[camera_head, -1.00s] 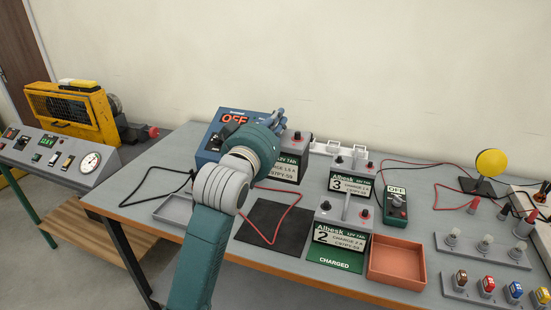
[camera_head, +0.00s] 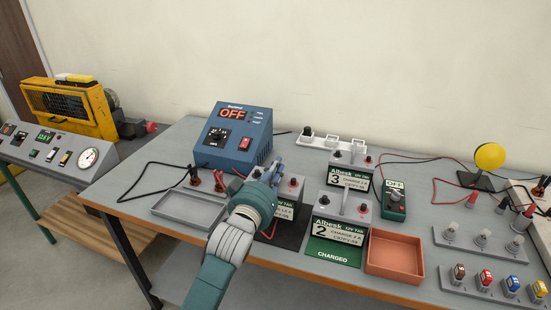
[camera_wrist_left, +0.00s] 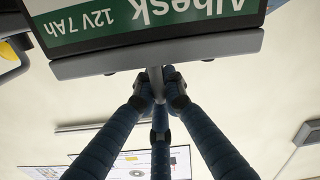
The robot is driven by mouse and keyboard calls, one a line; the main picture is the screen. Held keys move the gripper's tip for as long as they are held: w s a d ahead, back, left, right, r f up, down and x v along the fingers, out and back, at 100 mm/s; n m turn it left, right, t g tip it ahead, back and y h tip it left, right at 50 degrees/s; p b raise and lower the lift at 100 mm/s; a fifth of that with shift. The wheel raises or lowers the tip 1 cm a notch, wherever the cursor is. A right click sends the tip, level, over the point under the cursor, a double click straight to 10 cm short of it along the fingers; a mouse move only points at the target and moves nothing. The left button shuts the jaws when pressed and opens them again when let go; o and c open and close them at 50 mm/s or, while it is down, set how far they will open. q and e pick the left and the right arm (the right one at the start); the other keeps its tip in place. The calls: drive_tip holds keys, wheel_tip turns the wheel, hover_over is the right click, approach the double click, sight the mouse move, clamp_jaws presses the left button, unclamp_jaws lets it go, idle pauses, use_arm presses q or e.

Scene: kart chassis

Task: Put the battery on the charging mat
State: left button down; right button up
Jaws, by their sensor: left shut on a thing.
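My left gripper (camera_head: 274,174) is shut on the handle of a grey battery (camera_head: 291,186) with a green and white label. The wrist view shows the fingers (camera_wrist_left: 160,85) closed around the handle bar, with the battery's Albesk label (camera_wrist_left: 150,22) beyond it. The battery is upright, over the black mat (camera_head: 290,238) in front of the blue charger. The arm hides its left side. I cannot tell whether its base touches the mat. My right gripper is not in view.
The blue charger (camera_head: 236,138) reads OFF. Battery 2 (camera_head: 340,222) stands on the green CHARGED mat (camera_head: 332,253), right of the held battery. Battery 3 (camera_head: 350,172) stands behind it. A grey tray (camera_head: 165,217) lies left, an orange tray (camera_head: 395,256) right.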

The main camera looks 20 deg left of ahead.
use_arm(q)
drive_tip(key=shift+r, duration=0.15)
drive_tip(key=shift+f, duration=1.6)
drive_tip(key=c, duration=2.3)
unclamp_jaws()
drive_tip(key=shift+f, duration=0.8)
drive_tip(key=o, duration=0.4)
drive_tip(key=shift+s, duration=0.1)
drive_tip(key=shift+o, duration=0.3)
drive_tip(key=shift+s+d+r, duration=0.1)
drive_tip(key=shift+s+r, duration=0.05)
drive_tip(key=shift+r, duration=0.05)
